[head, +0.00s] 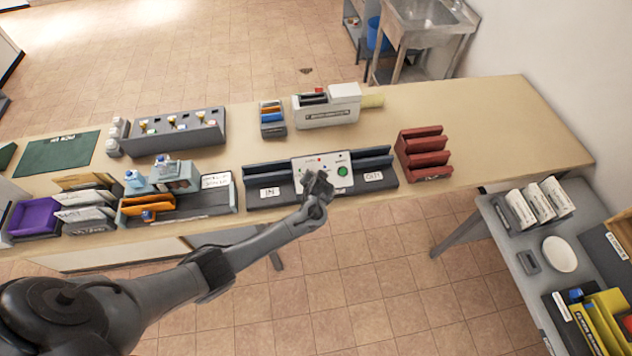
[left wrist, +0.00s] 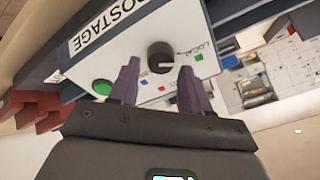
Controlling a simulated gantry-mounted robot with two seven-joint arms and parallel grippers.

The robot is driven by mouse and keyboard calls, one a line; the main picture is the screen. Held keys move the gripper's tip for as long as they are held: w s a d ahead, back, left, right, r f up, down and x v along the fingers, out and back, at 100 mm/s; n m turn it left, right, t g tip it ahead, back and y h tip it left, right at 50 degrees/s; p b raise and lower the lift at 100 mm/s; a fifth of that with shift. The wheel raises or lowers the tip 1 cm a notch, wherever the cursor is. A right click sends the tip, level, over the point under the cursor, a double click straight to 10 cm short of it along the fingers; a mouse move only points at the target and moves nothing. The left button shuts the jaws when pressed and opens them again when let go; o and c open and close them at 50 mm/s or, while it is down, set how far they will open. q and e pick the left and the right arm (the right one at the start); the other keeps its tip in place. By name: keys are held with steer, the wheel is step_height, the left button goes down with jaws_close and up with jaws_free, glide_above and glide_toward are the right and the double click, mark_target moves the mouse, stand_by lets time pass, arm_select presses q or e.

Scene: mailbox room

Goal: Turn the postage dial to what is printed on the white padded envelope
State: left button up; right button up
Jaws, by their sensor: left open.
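The postage machine (head: 322,170) has a white panel with a green button, standing between dark trays on the table. In the left wrist view its panel (left wrist: 110,68) shows the word POSTAGE, a black round dial (left wrist: 160,56) and a green button (left wrist: 102,87). The dial's white line points toward picture right. A LOCAL label and small coloured marks are beside the dial. My left gripper (left wrist: 159,68) is open, its fingertips either side of the dial's near edge; I cannot tell whether they touch. It also covers part of the panel in the head view (head: 317,186). I cannot identify the white padded envelope.
A red rack (head: 423,152) stands right of the machine. A white device (head: 328,106) is behind it. A tray of bottles and orange items (head: 190,204) is to the left, with letters (head: 85,213) further left. The table's right end is clear.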

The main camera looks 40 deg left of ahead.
arm_select(q)
steer(key=p+v, duration=0.1)
steer(key=v, duration=0.7)
steer(key=shift+s+d+r, duration=0.15)
